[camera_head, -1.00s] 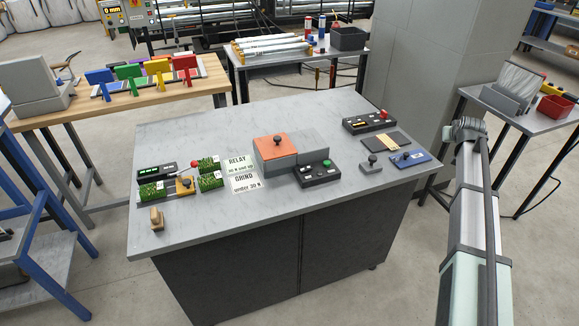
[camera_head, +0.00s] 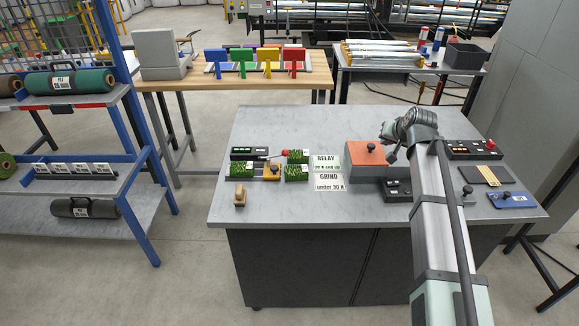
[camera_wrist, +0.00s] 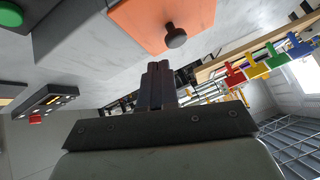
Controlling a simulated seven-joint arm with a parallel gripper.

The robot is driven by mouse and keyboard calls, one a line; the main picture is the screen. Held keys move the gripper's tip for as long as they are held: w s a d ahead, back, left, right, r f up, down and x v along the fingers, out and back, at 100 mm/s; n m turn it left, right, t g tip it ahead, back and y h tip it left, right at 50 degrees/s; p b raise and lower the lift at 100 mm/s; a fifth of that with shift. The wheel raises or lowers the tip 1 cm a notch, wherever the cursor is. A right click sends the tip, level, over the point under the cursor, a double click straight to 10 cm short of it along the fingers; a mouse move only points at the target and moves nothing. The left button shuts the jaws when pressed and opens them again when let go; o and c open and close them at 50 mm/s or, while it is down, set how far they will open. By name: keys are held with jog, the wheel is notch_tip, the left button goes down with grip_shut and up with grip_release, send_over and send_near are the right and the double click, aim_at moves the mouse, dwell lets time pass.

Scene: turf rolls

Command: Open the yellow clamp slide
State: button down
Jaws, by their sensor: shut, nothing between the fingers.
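The yellow clamp slide (camera_head: 271,174) is a small yellow block with a dark knob at the left of the grey bench. It sits between green turf pieces (camera_head: 240,171) (camera_head: 296,173). My gripper (camera_head: 391,157) is well to its right, just right of the orange-topped box (camera_head: 363,154). In the wrist view my gripper (camera_wrist: 157,70) has its dark fingers together and empty. The orange top (camera_wrist: 145,18) and its black knob (camera_wrist: 176,38) show just beyond the fingertips. The clamp slide is not visible in the wrist view.
RELAY and GRIND cards (camera_head: 328,182) lie between the turf and the box. A wooden stamp-like block (camera_head: 240,193) stands at the front left. The bench's front left (camera_head: 290,208) is clear.

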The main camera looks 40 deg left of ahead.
jog(key=s+a+g, duration=0.2)
jog(key=s+a, duration=0.7)
jog(key=s, duration=0.4)
jog(key=n+g, duration=0.1)
jog(key=g, duration=0.1)
send_near(272, 167)
jog(key=w+d+r, duration=0.1)
jog(key=w+d, duration=0.1)
jog(key=d, duration=0.2)
jog(key=shift+y, duration=0.4)
jog(key=x, duration=0.8)
jog(key=shift+a+f, duration=0.1)
jog(key=shift+f, duration=0.35)
jog(key=shift+s+a, duration=0.35)
jog(key=shift+a, duration=0.15)
jog(key=shift+r, duration=0.1)
